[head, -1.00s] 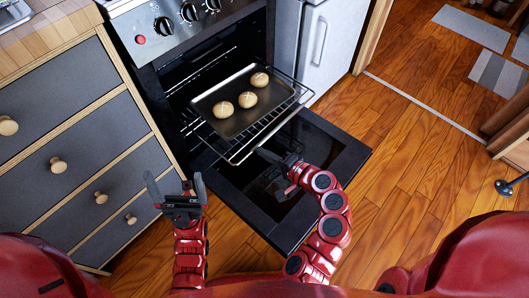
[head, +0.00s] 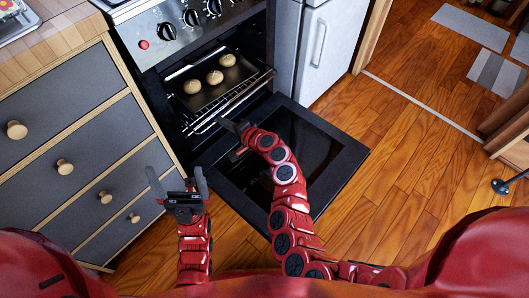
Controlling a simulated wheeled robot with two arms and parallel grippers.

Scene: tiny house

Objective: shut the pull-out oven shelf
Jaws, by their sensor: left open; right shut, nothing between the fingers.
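The pull-out oven shelf (head: 247,96) is a wire rack, mostly inside the oven, with its front edge showing near the opening. A dark baking tray (head: 219,93) with three buns lies on it. My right gripper (head: 231,125) is shut and empty at the shelf's front edge; whether it touches the rack I cannot tell. My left gripper (head: 178,182) is open and empty, upright in front of the drawers and apart from the oven.
The oven door (head: 325,150) is folded down open below the shelf, under my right arm. Grey drawers with round knobs (head: 65,167) stand at left. A white fridge (head: 335,45) stands right of the oven. Wooden floor (head: 420,190) is clear at right.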

